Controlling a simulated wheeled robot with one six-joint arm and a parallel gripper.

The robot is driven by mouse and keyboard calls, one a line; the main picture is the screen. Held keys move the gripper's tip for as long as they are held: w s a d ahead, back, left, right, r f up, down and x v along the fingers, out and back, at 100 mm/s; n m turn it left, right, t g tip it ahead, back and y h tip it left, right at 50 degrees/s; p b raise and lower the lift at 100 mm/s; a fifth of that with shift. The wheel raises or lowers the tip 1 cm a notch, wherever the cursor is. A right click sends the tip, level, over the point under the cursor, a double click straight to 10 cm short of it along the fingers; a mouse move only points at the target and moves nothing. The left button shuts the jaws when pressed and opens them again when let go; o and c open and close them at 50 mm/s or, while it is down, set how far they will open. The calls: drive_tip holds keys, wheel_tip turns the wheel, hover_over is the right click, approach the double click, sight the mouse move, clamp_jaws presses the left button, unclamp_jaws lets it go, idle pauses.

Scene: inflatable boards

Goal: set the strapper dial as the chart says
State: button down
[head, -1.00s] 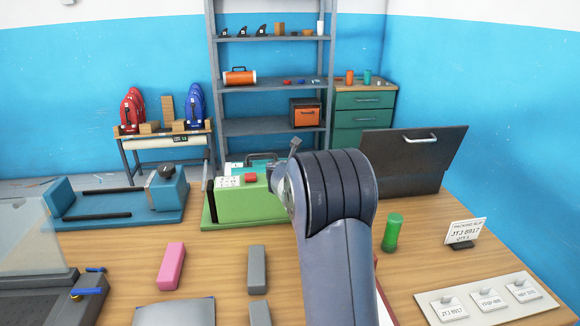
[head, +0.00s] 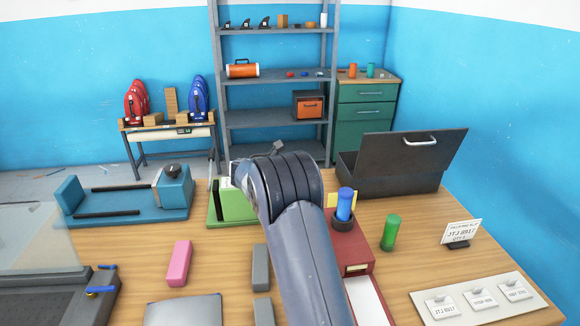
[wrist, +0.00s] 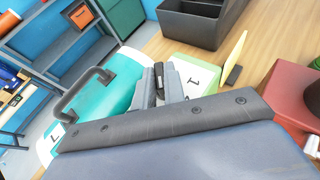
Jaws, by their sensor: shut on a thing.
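The green strapper (head: 232,207) stands on the bench, left of centre in the head view. My arm covers its right part, and a white marked plate (head: 225,183) shows on top. In the wrist view my gripper (wrist: 164,84) is closed low over the strapper (wrist: 197,60), beside a white plate (wrist: 194,76) with a "1". It appears shut on the strapper dial, which the jaws hide. I cannot read the dial's setting. I cannot identify the chart for certain.
A red box (head: 350,250) holding a blue cylinder (head: 344,203), a green cylinder (head: 390,232) and an open black case (head: 390,175) stand right. A blue machine (head: 125,208) stands left.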

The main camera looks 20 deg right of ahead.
idle(0.3)
drive_tip(key=c, duration=1.5)
unclamp_jaws()
drive_tip(key=b+v, duration=0.1)
drive_tip(key=v, duration=0.9)
drive_tip(key=shift+s+a+r, duration=0.1)
drive_tip(key=shift+s+a, duration=0.05)
drive_tip(key=shift+a, duration=0.15)
drive_tip(key=p+x, duration=0.1)
drive_tip(key=x, duration=1)
drive_tip(key=shift+r, duration=0.1)
drive_tip(key=shift+t, duration=0.3)
